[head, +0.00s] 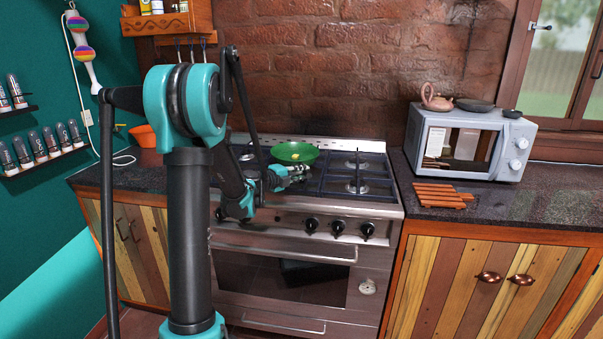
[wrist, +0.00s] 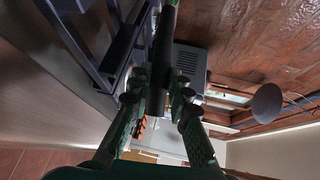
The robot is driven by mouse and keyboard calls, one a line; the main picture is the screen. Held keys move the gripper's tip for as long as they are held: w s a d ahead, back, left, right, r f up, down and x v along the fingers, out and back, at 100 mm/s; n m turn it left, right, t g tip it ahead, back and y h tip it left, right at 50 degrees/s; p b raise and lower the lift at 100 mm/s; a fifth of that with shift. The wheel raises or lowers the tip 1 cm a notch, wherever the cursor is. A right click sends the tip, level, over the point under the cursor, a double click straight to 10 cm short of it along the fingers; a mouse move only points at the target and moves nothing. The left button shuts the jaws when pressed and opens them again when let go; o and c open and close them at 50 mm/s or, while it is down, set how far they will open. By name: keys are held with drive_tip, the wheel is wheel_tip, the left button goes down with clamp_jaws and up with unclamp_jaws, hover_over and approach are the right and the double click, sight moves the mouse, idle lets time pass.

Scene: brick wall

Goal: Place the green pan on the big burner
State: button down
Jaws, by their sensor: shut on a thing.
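The green pan (head: 295,152) is over the back middle part of the stove top (head: 335,185), with small yellow bits inside. My gripper (head: 297,172) is at the near side of the pan, shut on its dark handle, which shows between the fingers in the wrist view (wrist: 160,85). Two burners show on the right side of the stove, a front one (head: 357,188) and a back one (head: 357,165). Another shows at the back left (head: 247,156). My arm and the pan hide other burners, and I cannot tell whether the pan touches the grate.
A grey microwave (head: 452,140) with a teapot (head: 435,98) and dark dishes on top stands right of the stove. A brick wall (head: 320,70) rises behind.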

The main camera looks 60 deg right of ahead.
drive_tip(key=c, duration=1.3)
unclamp_jaws()
drive_tip(key=shift+c, duration=0.2)
